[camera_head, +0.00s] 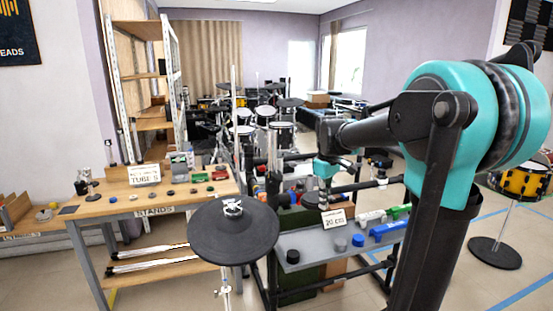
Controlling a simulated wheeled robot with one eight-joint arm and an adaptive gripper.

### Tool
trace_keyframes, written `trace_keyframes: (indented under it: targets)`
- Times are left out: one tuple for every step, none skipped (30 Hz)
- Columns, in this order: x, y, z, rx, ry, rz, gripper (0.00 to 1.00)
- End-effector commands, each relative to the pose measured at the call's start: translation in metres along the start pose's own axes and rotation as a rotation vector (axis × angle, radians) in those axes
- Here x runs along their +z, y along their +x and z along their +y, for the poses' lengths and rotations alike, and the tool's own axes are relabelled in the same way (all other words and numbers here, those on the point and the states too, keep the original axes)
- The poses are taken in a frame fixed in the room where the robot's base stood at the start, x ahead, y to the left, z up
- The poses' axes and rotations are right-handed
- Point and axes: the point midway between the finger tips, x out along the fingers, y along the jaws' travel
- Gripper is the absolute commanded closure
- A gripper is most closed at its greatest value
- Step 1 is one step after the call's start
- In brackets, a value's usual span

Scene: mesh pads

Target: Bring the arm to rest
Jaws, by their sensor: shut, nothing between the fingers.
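My arm (452,150), teal and black, rises at the right and reaches left over the middle of the room. My gripper (323,187) hangs at its far end, pointing down, small and dark under a teal wrist part. It is shut and holds nothing. It appears above the back edge of a grey tray (312,240), close to small dark items. I cannot tell the exact gap below the fingers.
A round black pad (234,233) on a stand is in front. The tray carries blue and green items. A yellow drum (522,182) stands right. Drum kits fill the back.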

Motion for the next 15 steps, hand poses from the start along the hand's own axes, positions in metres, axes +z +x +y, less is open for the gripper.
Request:
trace_keyframes:
  targets:
    - [0.005, 0.005, -0.002, 0.005, 0.018, 0.006, 1.0]
    - [0.008, 0.008, -0.004, 0.009, 0.031, 0.011, 1.0]
    - [0.012, 0.012, -0.006, 0.013, 0.049, 0.017, 1.0]
    - [0.015, 0.015, -0.008, 0.017, 0.063, 0.022, 1.0]
    - [0.018, 0.019, -0.01, 0.022, 0.08, 0.028, 1.0]
    - [0.023, 0.024, -0.012, 0.027, 0.102, 0.036, 1.0]
    - [0.028, 0.029, -0.015, 0.032, 0.122, 0.043, 1.0]
    - [0.032, 0.034, -0.017, 0.037, 0.141, 0.05, 1.0]
    - [0.038, 0.041, -0.021, 0.044, 0.17, 0.062, 1.0]
    - [0.043, 0.046, -0.024, 0.048, 0.193, 0.069, 1.0]
    - [0.049, 0.052, -0.028, 0.054, 0.217, 0.079, 1.0]
    - [0.057, 0.06, -0.033, 0.062, 0.251, 0.093, 1.0]
    - [0.063, 0.066, -0.037, 0.067, 0.278, 0.103, 1.0]
    - [0.07, 0.073, -0.042, 0.073, 0.309, 0.116, 1.0]
    - [0.081, 0.084, -0.049, 0.081, 0.352, 0.133, 1.0]
